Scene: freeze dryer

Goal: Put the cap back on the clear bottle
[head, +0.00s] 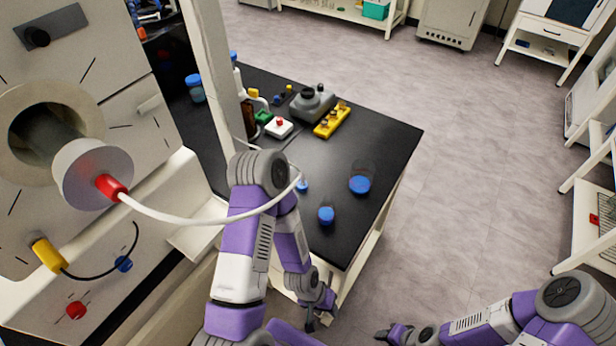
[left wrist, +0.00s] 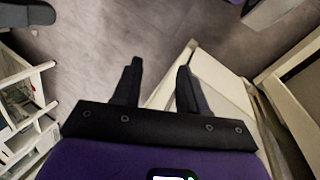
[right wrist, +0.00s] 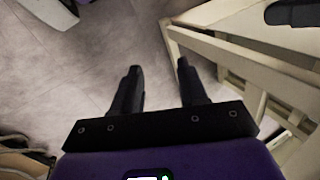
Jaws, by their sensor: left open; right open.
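A clear bottle (head: 362,169) with blue in its lower part stands on the black bench top (head: 395,150), right of the middle; its top looks uncovered. A blue cap-like piece (head: 326,215) sits nearer the front edge. A smaller blue piece (head: 302,186) shows beside my left arm, partly hidden; I cannot tell which is the bottle's cap. My left gripper (head: 318,319) is low, off the bench's front edge, and open and empty in the left wrist view (left wrist: 158,66). My right gripper (head: 382,334) is at the bottom edge, also open and empty in the right wrist view (right wrist: 158,66).
A grey device (head: 311,104), a yellow rack (head: 332,121) and a white box with a red top (head: 279,127) stand farther back. The freeze dryer (head: 70,130), with a white hose (head: 190,219), fills the left. Open floor (head: 480,170) lies right of the bench.

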